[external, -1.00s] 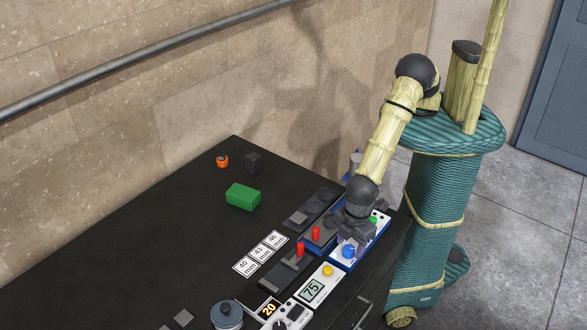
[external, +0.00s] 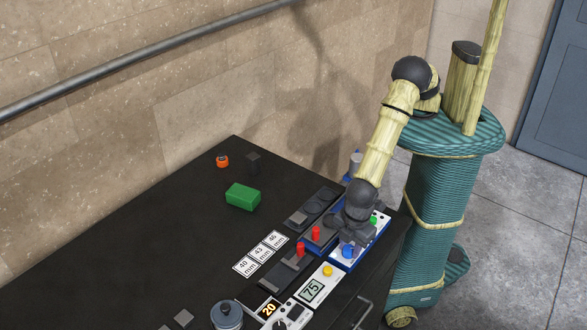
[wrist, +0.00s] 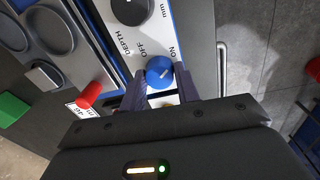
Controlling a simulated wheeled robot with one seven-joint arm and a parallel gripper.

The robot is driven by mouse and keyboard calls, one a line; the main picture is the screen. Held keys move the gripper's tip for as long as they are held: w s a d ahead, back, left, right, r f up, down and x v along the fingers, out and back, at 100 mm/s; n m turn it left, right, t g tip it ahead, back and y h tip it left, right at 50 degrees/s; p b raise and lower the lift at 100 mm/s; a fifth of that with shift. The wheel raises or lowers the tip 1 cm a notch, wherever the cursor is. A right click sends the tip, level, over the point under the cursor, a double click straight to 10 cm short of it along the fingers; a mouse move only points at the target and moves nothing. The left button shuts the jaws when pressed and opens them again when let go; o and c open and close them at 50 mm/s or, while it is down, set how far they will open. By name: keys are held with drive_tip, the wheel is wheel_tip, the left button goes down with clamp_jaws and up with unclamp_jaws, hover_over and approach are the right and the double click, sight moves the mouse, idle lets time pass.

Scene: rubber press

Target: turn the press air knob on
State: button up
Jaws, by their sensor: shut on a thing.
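The blue knob (wrist: 159,71) sits on the white strip of the press panel, between the fingers of my gripper (wrist: 160,88) in the wrist view. The words OFF and ON are printed beside it. A small pale mark shows on the knob, but I cannot tell exactly which word it points to. In the external view the blue knob (external: 347,251) shows just below my gripper (external: 352,243), which is shut on it from above. The finger contacts are partly hidden there.
Red levers (external: 300,249) and a yellow button (external: 327,271) stand close to the left of my gripper. A green button (external: 374,220) is behind it. A green block (external: 242,196) lies farther off. The black table (external: 180,240) is clear at left.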

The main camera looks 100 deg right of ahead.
sight(352, 251)
drive_tip(key=o, duration=1)
drive_tip(key=shift+c, duration=0.2)
wheel_tip(352, 251, up, 17)
drive_tip(key=b, duration=0.4)
drive_tip(key=shift+s+a+r, duration=0.2)
drive_tip(key=shift+s+a, duration=0.1)
drive_tip(key=shift+a, duration=0.1)
